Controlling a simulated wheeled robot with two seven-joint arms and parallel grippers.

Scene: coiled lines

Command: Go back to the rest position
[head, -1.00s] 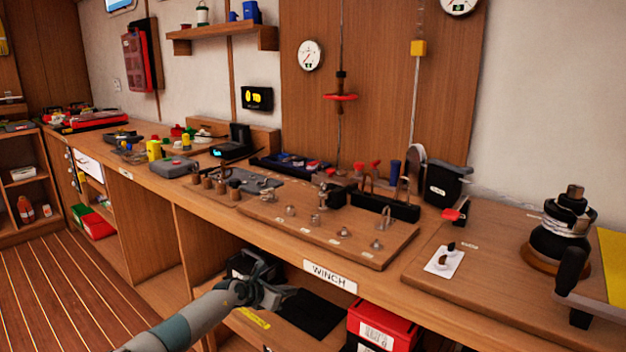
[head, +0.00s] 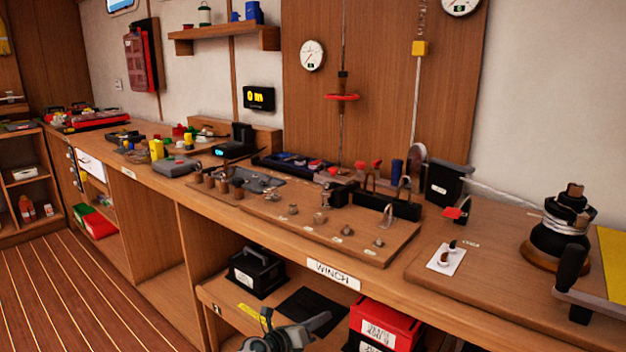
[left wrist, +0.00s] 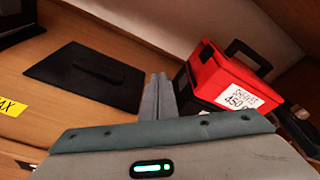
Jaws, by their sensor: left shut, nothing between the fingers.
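My left gripper (head: 312,326) is low at the bottom of the head view, in front of the open shelf under the bench. Its fingers are shut with nothing between them. In the left wrist view the two closed fingers (left wrist: 157,97) point toward the shelf, between a black flat mat (left wrist: 88,77) and a red box (left wrist: 232,75). My right gripper does not show in either view.
The workbench (head: 400,281) runs above, with a WINCH label (head: 334,275) on its front edge. A black case (head: 256,272) and a red box (head: 385,326) stand on the lower shelf. A winch (head: 562,235) stands at right. The floor (head: 60,300) at left is clear.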

